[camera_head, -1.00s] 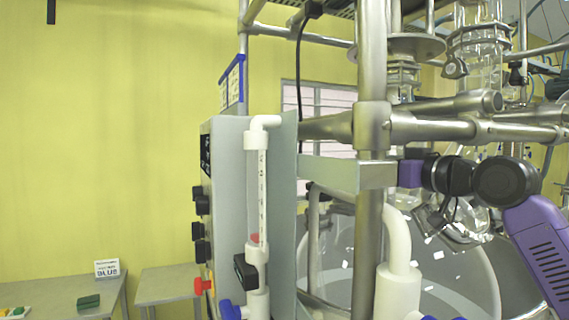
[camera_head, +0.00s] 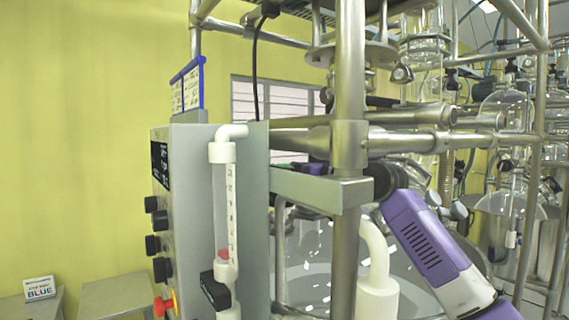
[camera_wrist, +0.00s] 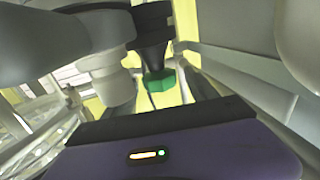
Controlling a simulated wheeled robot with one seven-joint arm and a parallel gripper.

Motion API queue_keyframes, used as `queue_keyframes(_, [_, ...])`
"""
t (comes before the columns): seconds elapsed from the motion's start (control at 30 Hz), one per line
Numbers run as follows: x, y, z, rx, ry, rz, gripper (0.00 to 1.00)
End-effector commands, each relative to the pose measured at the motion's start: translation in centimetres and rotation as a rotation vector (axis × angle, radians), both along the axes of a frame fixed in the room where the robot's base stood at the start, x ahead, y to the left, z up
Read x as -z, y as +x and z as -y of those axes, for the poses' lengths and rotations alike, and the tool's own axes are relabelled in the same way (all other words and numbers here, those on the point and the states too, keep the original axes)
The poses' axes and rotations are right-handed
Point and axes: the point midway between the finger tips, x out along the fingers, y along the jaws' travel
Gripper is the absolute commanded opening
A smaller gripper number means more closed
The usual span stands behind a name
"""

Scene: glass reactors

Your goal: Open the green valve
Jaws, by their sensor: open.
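A green valve handle (camera_wrist: 160,81) hangs below a dark stem in the upper middle of the wrist view. It is just beyond the dark front edge of my gripper (camera_wrist: 160,122). A gap shows between the handle and the purple body. I cannot make out the fingertips, and nothing is seen held. In the head view, my purple arm reaches up from the lower right behind the steel post. A small purple part of my gripper (camera_head: 312,168) shows left of that post, mostly hidden by the metal bracket.
A steel post (camera_head: 347,120) and bracket (camera_head: 320,189) stand in front of my arm. A control box (camera_head: 190,210) with a flow tube (camera_head: 226,190) is to the left. Glass vessels (camera_head: 505,110) are on the right. White pipe (camera_wrist: 108,75) crowds the wrist view's upper left.

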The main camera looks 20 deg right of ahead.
Motion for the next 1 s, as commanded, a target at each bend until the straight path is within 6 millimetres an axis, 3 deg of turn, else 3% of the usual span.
queue_keyframes(0.37, [0.08,0.67,-0.31,0.001,0.001,0.0,0.67])
queue_keyframes(0.7, [0.08,0.65,-0.31,0.0,0.001,0.0,0.04])
queue_keyframes(1.0, [0.37,0.91,-0.11,-0.061,-0.001,-0.013,0.04])
